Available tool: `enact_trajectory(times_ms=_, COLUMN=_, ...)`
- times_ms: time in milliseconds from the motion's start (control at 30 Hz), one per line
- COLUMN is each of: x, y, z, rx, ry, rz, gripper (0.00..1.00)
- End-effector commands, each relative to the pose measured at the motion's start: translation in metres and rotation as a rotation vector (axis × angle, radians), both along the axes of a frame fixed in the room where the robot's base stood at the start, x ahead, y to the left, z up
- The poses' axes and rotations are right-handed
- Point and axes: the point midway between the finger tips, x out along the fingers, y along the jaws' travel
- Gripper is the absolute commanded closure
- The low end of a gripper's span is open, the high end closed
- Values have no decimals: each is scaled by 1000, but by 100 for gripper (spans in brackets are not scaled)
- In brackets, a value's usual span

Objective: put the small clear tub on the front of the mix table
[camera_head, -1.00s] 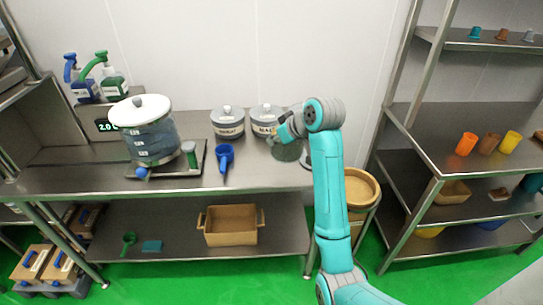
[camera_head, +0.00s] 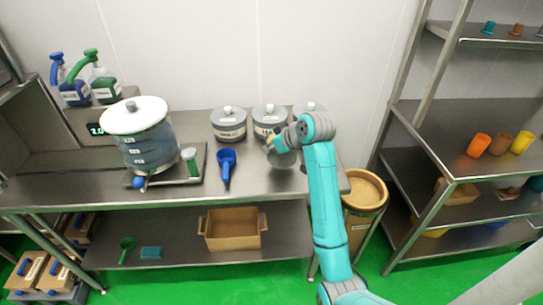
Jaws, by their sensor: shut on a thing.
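My gripper (camera_head: 277,144) is above the right part of the steel mix table (camera_head: 262,187). It is shut on the small clear tub (camera_head: 284,160), a grey see-through shape just below the fingers. The fingers and my arm hide part of the tub. I cannot tell whether its base touches the table top. The tub is in front of the lidded grey pots and to the right of the blue scoop.
A blue scoop (camera_head: 227,165) lies left of the tub. Lidded pots (camera_head: 229,124) line the back. The front strip between scoop and right edge looks clear.

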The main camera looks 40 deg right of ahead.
Motion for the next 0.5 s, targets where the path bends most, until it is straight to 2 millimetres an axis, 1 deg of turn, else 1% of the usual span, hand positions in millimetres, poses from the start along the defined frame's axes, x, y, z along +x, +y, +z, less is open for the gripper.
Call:
enact_trajectory(times_ms=67, x=0, y=0, z=-4, rx=-1, ry=-2, rz=0, gripper=100)
enact_trajectory(times_ms=300, x=0, y=0, z=-31, rx=-1, ry=-1, rz=-1, gripper=100)
enact_trajectory(times_ms=367, x=0, y=0, z=-35, rx=-1, ry=-2, rz=0, gripper=100)
enact_trajectory(times_ms=500, x=0, y=0, z=-35, rx=-3, ry=-3, rz=0, gripper=100)
